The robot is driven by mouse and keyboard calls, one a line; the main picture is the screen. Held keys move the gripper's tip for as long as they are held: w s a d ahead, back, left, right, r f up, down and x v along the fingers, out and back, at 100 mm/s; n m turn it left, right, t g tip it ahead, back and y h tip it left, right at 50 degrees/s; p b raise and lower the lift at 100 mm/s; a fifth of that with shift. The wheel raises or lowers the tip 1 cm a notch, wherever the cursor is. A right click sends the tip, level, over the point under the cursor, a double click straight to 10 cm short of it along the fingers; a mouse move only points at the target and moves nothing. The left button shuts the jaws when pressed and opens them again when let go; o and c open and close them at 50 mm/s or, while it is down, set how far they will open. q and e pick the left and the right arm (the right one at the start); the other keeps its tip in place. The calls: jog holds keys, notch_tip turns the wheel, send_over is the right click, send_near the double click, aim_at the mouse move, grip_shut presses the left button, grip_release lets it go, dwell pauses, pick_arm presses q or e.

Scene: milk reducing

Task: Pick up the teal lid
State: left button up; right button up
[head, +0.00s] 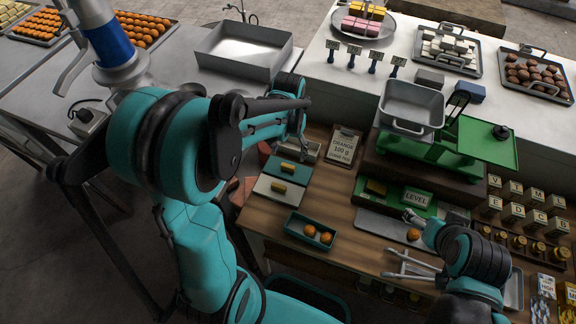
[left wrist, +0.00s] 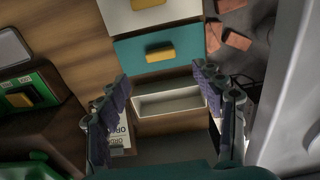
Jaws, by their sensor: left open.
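The teal lid (head: 287,170) is a flat panel with a yellow handle block. It lies on the wooden table, beside a white lid (head: 275,189) with a similar handle. In the left wrist view the teal lid (left wrist: 130,50) is beyond my fingertips, near the top centre. My left gripper (head: 304,128) is open and empty above the table; its spread fingers also show in the left wrist view (left wrist: 161,88). An open pale box (left wrist: 170,103) shows between the fingers, below the lid. My right gripper (head: 414,218) is small at the right of the table; its jaw state is unclear.
A teal tray with orange balls (head: 290,229) stands nearer the front. A sign (head: 343,146) stands right of the pale box. A green scale with a grey pan (head: 412,104) stands on a raised block further right. Reddish blocks (left wrist: 232,40) lie beyond the table edge.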

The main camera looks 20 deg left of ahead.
aim_at(288, 166)
pick_arm(q)
jog(key=shift+f, duration=0.45)
notch_tip(288, 166, down, 7)
jog(key=shift+b, duration=0.95)
jog(key=c, duration=0.8)
